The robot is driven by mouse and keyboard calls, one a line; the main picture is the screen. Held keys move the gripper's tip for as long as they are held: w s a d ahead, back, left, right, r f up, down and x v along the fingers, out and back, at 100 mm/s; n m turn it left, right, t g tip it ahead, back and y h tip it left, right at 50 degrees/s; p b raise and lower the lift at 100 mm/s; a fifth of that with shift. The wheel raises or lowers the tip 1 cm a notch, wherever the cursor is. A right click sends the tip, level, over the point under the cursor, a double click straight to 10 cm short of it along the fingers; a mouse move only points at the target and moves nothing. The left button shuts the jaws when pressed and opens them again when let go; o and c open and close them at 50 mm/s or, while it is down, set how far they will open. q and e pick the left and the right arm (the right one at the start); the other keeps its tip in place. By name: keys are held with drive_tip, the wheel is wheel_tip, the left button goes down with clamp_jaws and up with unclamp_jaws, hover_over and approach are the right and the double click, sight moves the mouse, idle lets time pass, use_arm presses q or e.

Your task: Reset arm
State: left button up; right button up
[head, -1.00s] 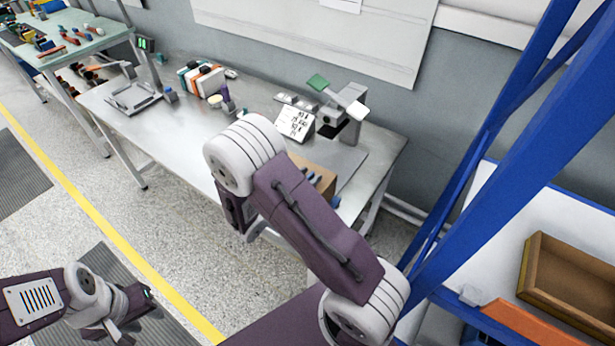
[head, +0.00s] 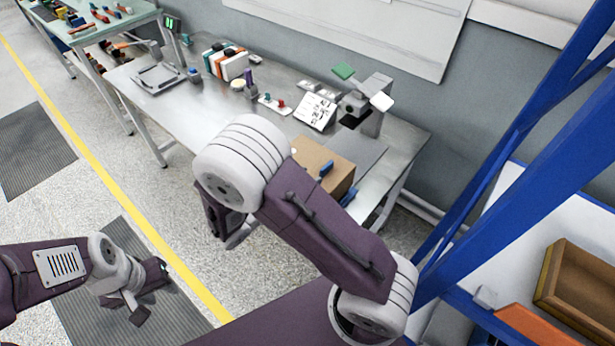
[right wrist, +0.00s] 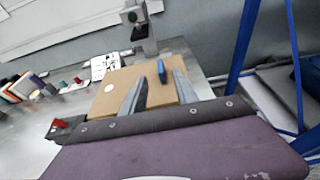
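My left gripper (head: 126,308) hangs at the lower left of the head view, over the floor, with its two fingers apart and nothing between them. My right arm fills the middle of the head view and largely hides its own gripper there. In the right wrist view my right gripper (right wrist: 157,92) shows two grey fingers spread apart. A brown cardboard box (right wrist: 105,105) with a blue item (right wrist: 161,71) on it lies beyond or beneath these fingers; I cannot tell the gap. The box also shows in the head view (head: 312,157) on the metal table.
The metal table (head: 190,105) carries a tester device (head: 358,104), a printed card (head: 315,111), binders (head: 226,62) and a grey tray frame (head: 158,79). A blue rack (head: 500,150) with a brown bin (head: 580,290) stands close at right. The floor at left is clear.

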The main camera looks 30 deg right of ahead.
idle(0.3)
drive_tip(key=d+r+m+g, duration=0.1)
drive_tip(key=d, duration=0.1)
drive_tip(key=s+d+r+m+g, duration=0.1)
drive_tip(key=d, duration=0.1)
drive_tip(key=d+r+m, duration=0.1)
drive_tip(key=d, duration=0.1)
drive_tip(key=shift+s+d+r+m+g, duration=0.15)
drive_tip(key=shift+s+r+m+g, duration=0.15)
drive_tip(key=shift+s+m+g, duration=0.1)
drive_tip(key=s+d+f+m+g+y, duration=0.1)
drive_tip(key=s+f+m+g+y, duration=0.1)
drive_tip(key=s+m+g+y, duration=0.3)
drive_tip(key=s+d+f+m+y, duration=0.1)
drive_tip(key=s+f+m, duration=0.1)
drive_tip(key=s+m, duration=0.35)
drive_tip(key=w+a+f+m+t+y, duration=0.1)
drive_tip(key=a+f+m+y, duration=0.1)
drive_tip(key=a+m+y, duration=0.2)
drive_tip(key=w+a+f+m+t+y, duration=0.1)
drive_tip(key=a+f+m+t+y, duration=0.1)
drive_tip(key=a, duration=0.7)
drive_tip(key=shift+m+t+y, duration=0.3)
drive_tip(key=shift+m+y, duration=0.6)
drive_tip(key=shift+m, duration=0.35)
